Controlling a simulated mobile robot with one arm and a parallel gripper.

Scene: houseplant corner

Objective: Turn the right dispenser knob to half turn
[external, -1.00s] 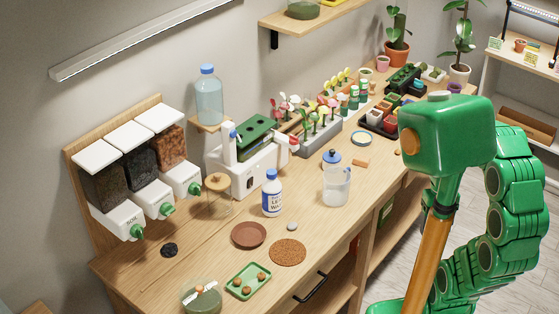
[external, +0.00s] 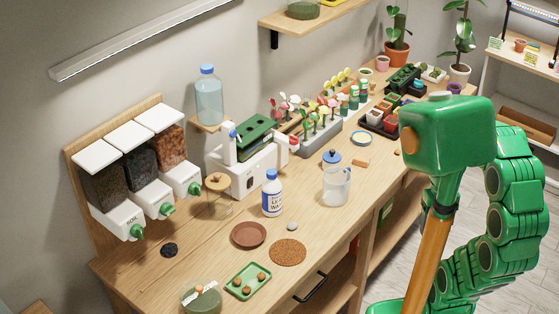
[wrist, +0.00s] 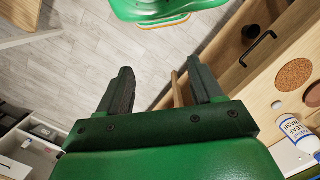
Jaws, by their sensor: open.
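The right dispenser (external: 185,178) is the rightmost of three on the wooden wall board, with dark reddish-brown filling in its clear hopper. Its green knob (external: 194,188) is on the front of its white base; the knob's exact turn is too small to tell. The middle dispenser has a like knob (external: 167,209), and so does the left one (external: 137,231), which is marked SOIL. My gripper (wrist: 163,88) is open and empty in the wrist view, over the floor beside the bench. In the external view its fingers cannot be made out, and the arm is well right of the dispensers.
On the wooden bench stand a glass jar with a wooden lid (external: 218,195), a white bottle (external: 272,194), a clear jug (external: 336,187) and a green tray (external: 248,281). A dark patch (external: 169,250) lies below the dispensers. A black drawer handle (external: 310,287) sticks out at the front.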

